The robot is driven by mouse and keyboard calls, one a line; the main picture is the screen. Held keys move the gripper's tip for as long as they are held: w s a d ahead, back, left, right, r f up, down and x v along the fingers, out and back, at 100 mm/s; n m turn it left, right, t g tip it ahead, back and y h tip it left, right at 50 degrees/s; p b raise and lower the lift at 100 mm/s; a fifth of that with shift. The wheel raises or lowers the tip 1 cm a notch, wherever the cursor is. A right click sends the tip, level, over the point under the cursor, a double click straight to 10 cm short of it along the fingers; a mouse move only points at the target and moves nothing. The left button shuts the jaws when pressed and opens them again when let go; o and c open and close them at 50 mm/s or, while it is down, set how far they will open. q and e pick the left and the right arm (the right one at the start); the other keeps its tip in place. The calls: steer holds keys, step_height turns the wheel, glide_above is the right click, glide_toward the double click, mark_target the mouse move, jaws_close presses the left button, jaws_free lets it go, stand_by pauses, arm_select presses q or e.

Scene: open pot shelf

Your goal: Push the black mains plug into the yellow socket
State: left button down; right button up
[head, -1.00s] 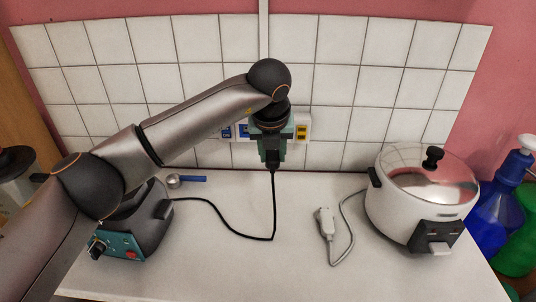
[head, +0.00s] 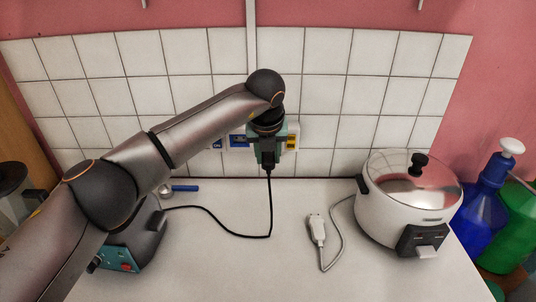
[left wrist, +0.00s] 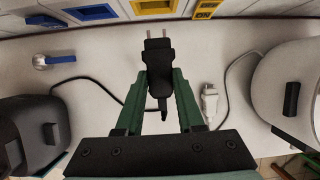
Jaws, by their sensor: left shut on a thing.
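The black mains plug (left wrist: 158,68) is held between the green fingers of my left gripper (left wrist: 160,84). Its two bare pins point at the wall, and in the left wrist view a gap shows between their tips and the yellow socket (left wrist: 154,8). The pins are roughly in line with that socket from side to side. In the head view my left gripper (head: 267,152) is in front of the wall sockets and hides the yellow socket; the black cord hangs below it. My right gripper is not in view.
A blue socket (left wrist: 90,12) is left of the yellow one, and a yellow switch (left wrist: 206,9) is right of it. A white plug (head: 317,228) lies on the counter beside a rice cooker (head: 407,205). A dark appliance (head: 140,240) and a blue-handled scoop (head: 184,188) are at left.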

arm_select(q)
steer(key=shift+r, duration=0.1)
stand_by(0.6)
steer(key=shift+w, duration=0.1)
steer(key=shift+w+p, duration=0.15)
steer(key=shift+p, duration=0.2)
steer(key=shift+w+p, duration=0.4)
steer(key=shift+w, duration=0.15)
steer(key=shift+w, duration=0.1)
steer(key=shift+w+r, duration=0.1)
steer(key=shift+w+p, duration=0.65)
steer(key=shift+p, duration=0.2)
